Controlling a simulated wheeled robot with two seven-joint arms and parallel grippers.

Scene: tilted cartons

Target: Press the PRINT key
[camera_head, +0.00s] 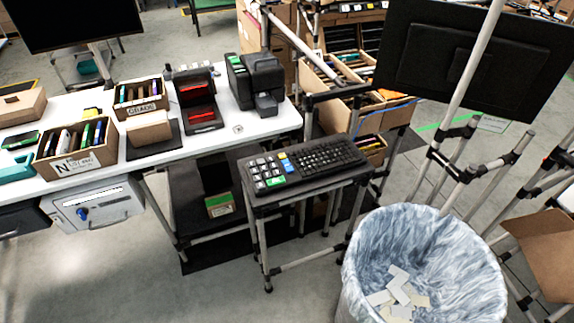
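A black keypad with large pale keys (262,170) and a black keyboard (325,156) lie side by side on a small stand in the middle. The lettering is too small to read, so I cannot tell which key is PRINT. Neither of my grippers shows in the head view.
A white table (225,140) at left carries a black printer (258,82), a red-lit device (198,103) and boxes (76,151). A lined bin (408,225) with paper scraps stands right of the stand. A monitor (478,58) hangs upper right. Floor in front is clear.

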